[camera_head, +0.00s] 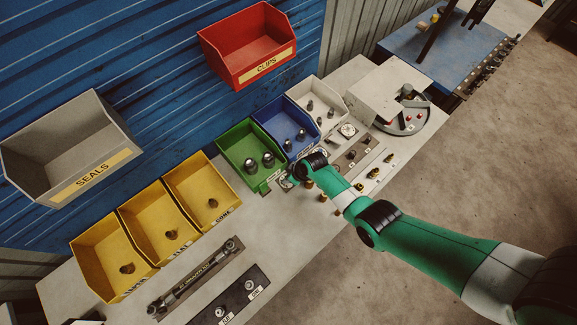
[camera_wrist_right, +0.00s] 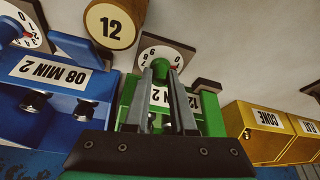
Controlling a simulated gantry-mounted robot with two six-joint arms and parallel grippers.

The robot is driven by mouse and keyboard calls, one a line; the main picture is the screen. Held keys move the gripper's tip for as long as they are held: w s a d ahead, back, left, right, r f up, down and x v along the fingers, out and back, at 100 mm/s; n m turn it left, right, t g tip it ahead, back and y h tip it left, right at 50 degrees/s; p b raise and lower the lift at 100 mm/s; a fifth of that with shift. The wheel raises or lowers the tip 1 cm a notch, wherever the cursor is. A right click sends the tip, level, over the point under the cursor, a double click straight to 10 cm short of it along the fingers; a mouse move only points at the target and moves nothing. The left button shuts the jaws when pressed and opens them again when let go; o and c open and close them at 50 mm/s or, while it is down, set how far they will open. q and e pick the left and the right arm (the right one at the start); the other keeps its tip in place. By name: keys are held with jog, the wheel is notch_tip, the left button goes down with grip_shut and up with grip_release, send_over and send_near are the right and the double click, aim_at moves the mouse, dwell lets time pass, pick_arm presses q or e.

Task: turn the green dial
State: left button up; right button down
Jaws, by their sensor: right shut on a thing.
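The green dial is a small green knob (camera_wrist_right: 160,70) on a white numbered face (camera_wrist_right: 167,52) in a dark square frame, in front of the green bin (camera_wrist_right: 212,108). In the right wrist view my right gripper (camera_wrist_right: 161,78) has its two grey fingers closed on the knob from either side. The fingers hide part of the dial face and of the bin's label. In the head view my right gripper (camera_head: 287,181) is beside the front of the green bin (camera_head: 233,150), and my wrist covers most of the dial. My left gripper does not show.
Yellow bins (camera_wrist_right: 268,128) stand on the other side. The red CLIPS bin (camera_head: 247,45) and grey SEALS bin (camera_head: 70,150) hang above the bench.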

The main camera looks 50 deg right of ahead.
jog(key=shift+m, duration=0.3)
jog(key=shift+a+m+h, duration=0.1)
jog(key=shift+m+h, duration=0.4)
jog(key=shift+m, duration=0.4)
jog(key=shift+f+m+h, duration=0.1)
jog(key=shift+m+h, duration=0.5)
jog(key=shift+m, duration=1)
jog(key=shift+s, duration=0.1)
jog(key=c, duration=0.8)
grip_release()
jog(key=shift+o, duration=0.2)
jog(key=shift+r, duration=0.2)
